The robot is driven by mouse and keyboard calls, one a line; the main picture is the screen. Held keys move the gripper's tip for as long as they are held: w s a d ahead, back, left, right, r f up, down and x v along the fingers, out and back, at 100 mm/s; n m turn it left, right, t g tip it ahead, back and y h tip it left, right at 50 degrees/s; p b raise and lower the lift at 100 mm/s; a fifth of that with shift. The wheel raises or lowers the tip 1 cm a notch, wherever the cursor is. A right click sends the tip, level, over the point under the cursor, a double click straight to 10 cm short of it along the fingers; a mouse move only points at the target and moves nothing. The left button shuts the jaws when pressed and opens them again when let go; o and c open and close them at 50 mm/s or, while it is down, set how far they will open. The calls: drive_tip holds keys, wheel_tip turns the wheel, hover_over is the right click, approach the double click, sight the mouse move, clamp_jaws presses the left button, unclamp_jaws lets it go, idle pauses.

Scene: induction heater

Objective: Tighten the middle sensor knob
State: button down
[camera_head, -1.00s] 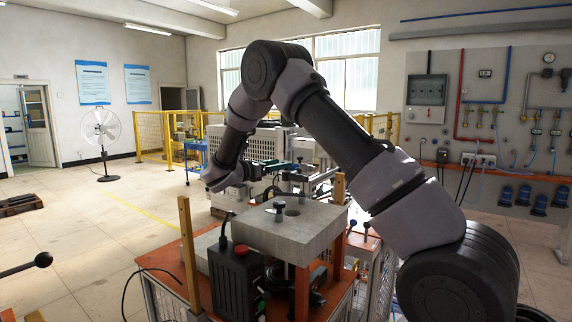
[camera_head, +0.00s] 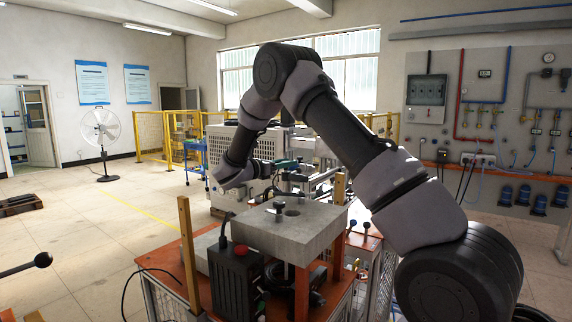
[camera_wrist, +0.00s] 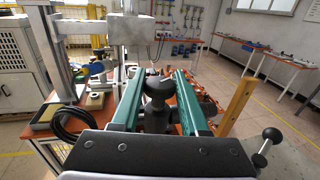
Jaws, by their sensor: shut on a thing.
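My gripper (camera_wrist: 158,88) points ahead, with its two long teal fingers on either side of a black knob (camera_wrist: 157,92). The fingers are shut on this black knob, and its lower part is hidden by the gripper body. I cannot tell from the frames whether it is the middle sensor knob. In the head view, my gripper (camera_head: 286,164) is small, beyond the grey block, and its grip is too small to make out there.
A grey block (camera_head: 295,232) with a hole and a dark knob (camera_head: 279,207) stands in front, beside a wooden post (camera_head: 189,255). In the wrist view, a metal column (camera_wrist: 50,45) and black cable (camera_wrist: 82,122) are left. A black ball handle (camera_wrist: 271,135) is right.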

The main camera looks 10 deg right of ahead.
drive_tip(key=shift+m+g, duration=0.3)
drive_tip(key=shift+g, duration=0.1)
drive_tip(key=m+g+h, duration=0.1)
drive_tip(key=g, duration=0.1)
drive_tip(key=shift+a+m+g+h, duration=0.1)
drive_tip(key=shift+m+g+h, duration=0.2)
drive_tip(key=shift+m, duration=0.1)
drive_tip(key=shift+m+g+h, duration=0.4)
drive_tip(key=shift+m+g, duration=1.4)
drive_tip(key=shift+g, duration=1)
drive_tip(key=shift+c, duration=2.2)
unclamp_jaws()
drive_tip(key=a, duration=1)
drive_tip(key=shift+a, duration=0.35)
